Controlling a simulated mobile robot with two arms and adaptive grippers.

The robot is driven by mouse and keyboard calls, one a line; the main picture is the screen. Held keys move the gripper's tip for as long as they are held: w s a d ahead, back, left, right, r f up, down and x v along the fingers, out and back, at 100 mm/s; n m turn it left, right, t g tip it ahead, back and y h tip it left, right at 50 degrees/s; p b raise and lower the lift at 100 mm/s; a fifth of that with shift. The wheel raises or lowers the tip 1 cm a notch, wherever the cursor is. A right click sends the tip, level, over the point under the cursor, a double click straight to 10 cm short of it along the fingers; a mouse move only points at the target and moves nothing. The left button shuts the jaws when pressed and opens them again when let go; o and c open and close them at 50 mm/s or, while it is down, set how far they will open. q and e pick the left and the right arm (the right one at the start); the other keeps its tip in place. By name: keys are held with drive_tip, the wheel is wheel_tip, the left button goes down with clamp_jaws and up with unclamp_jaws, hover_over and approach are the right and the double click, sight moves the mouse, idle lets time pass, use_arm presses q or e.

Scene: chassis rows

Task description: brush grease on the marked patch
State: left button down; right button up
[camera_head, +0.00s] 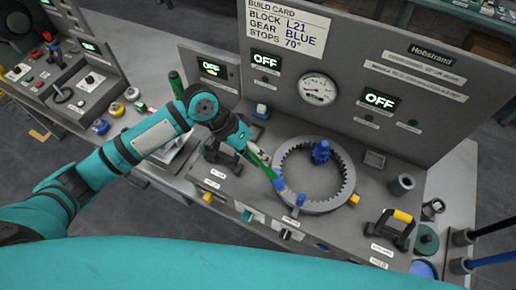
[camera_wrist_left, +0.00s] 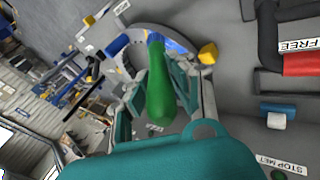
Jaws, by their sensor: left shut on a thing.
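My left gripper (camera_head: 248,148) is shut on the green-handled brush (camera_head: 262,165). In the left wrist view the green handle (camera_wrist_left: 160,95) lies between the fingers of the gripper (camera_wrist_left: 160,88) and points at the ring. The brush end is at the near-left rim of the grey toothed ring (camera_head: 335,199), over a blue patch (camera_head: 279,186). The blue patch also shows on the ring in the left wrist view (camera_wrist_left: 174,46). I cannot tell whether the bristles touch it; the brush end partly covers it. My right gripper is not in view.
A blue gear (camera_head: 320,152) stands inside the ring. A panel with a card (camera_head: 287,27), a dial (camera_head: 317,89) and OFF displays rises behind. A yellow-and-black handle (camera_head: 398,228), a grey cup (camera_head: 401,184) and dark and blue rods (camera_head: 490,259) are at right.

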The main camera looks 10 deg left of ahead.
use_arm(q)
drive_tip(key=shift+s+d, duration=0.35)
drive_tip(key=shift+s, duration=0.4)
drive_tip(key=w, duration=0.1)
drive_tip(key=w+a, duration=0.1)
drive_tip(key=w, duration=0.1)
drive_tip(key=shift+a, duration=0.1)
drive_tip(key=shift+r, duration=0.1)
drive_tip(key=shift+r, duration=2.9)
drive_tip(key=shift+r, duration=0.15)
drive_tip(key=shift+r, duration=1.4)
